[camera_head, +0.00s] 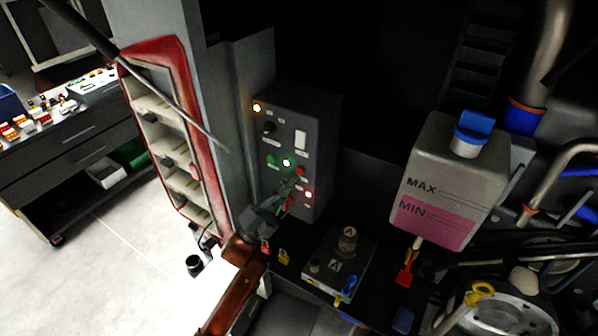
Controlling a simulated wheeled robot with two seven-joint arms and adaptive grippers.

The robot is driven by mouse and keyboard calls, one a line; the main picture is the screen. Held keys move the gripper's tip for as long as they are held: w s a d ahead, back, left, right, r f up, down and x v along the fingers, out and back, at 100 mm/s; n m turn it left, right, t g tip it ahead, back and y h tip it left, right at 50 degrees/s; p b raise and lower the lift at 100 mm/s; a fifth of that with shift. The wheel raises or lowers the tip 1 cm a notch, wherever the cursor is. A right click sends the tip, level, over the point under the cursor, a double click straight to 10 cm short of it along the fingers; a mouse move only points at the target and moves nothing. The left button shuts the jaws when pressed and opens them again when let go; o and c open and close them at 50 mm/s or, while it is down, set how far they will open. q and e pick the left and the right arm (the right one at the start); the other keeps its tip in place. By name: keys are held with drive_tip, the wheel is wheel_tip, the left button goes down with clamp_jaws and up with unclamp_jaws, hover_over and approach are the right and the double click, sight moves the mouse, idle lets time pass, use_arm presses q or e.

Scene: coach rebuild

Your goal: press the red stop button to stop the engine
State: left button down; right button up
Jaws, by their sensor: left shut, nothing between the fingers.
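A dark grey control box (322,130) stands in the middle of the head view. Its front carries a red button (301,171) on the right, beside a lit green lamp (286,162) and a green button (271,160). A lit red lamp (308,195) is lower right. My right gripper is not in view.
A lit yellow lamp (257,107), black knob (269,128) and white switch (300,139) share the panel. A coolant tank (430,160) with a blue cap stands right. A red-framed shelf (183,70) stands left. A small grey box (325,272) with a knob sits below.

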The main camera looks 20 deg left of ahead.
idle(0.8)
use_arm(q)
drive_tip(key=shift+w, duration=0.1)
drive_tip(key=shift+w+d, duration=0.1)
drive_tip(key=shift+w, duration=0.2)
drive_tip(key=shift+w, duration=0.5)
idle(0.6)
idle(0.4)
drive_tip(key=shift+s, duration=0.95)
